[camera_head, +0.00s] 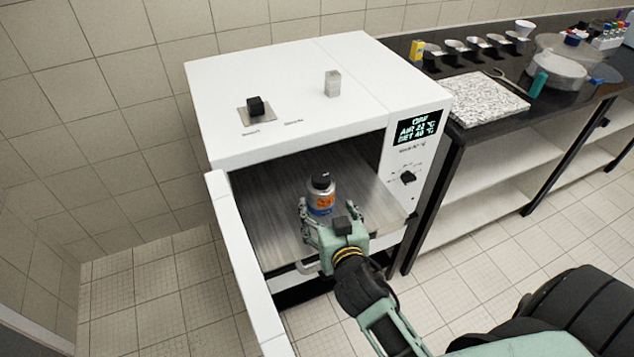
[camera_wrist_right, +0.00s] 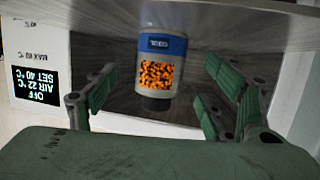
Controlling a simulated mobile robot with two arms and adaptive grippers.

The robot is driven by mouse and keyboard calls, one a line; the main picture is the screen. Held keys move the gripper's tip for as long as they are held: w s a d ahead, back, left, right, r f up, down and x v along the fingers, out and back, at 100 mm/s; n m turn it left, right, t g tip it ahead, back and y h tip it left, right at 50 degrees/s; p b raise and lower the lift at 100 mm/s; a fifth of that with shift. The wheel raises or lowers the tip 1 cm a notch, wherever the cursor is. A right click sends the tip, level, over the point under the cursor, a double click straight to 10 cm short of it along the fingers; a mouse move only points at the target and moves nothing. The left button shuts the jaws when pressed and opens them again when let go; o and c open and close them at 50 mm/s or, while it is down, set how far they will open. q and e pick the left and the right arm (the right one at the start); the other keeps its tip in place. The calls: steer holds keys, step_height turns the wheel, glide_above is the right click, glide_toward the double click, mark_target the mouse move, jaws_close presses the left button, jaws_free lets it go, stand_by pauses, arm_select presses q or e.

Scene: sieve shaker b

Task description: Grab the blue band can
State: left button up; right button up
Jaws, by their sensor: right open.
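The blue band can (camera_head: 321,193) stands upright on the metal floor of the open white oven. It has a grey body, an orange label, a black cap and a blue band near its base. My right gripper (camera_head: 322,216) is open in the oven mouth, just in front of the can. In the right wrist view the picture is upside down, and the can (camera_wrist_right: 161,70) shows centred between the spread fingers of the gripper (camera_wrist_right: 160,92). No finger visibly touches it. My left gripper is not in view.
The oven (camera_head: 300,85) has its door (camera_head: 245,270) swung open at the left. Its side walls and roof bound the space around the gripper. A dark bench (camera_head: 465,75) with a speckled slab and several small vessels stands at the right.

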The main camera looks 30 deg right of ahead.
mark_target(324, 202)
steer(key=x, duration=0.1)
steer(key=p+x, duration=0.1)
steer(key=x, duration=0.2)
steer(key=shift+w+r, duration=0.3)
steer(key=shift+p+x, duration=0.35)
steer(key=shift+x, duration=0.85)
steer(key=shift+w+f, duration=0.1)
steer(key=shift+f, duration=0.1)
steer(key=shift+c, duration=1.4)
steer(key=c, duration=1.3)
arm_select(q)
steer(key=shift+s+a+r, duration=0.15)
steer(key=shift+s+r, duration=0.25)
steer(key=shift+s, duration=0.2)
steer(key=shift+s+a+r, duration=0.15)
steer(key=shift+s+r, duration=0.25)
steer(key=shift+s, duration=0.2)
arm_select(e)
steer(key=shift+r, duration=0.1)
steer(key=shift+c, duration=0.5)
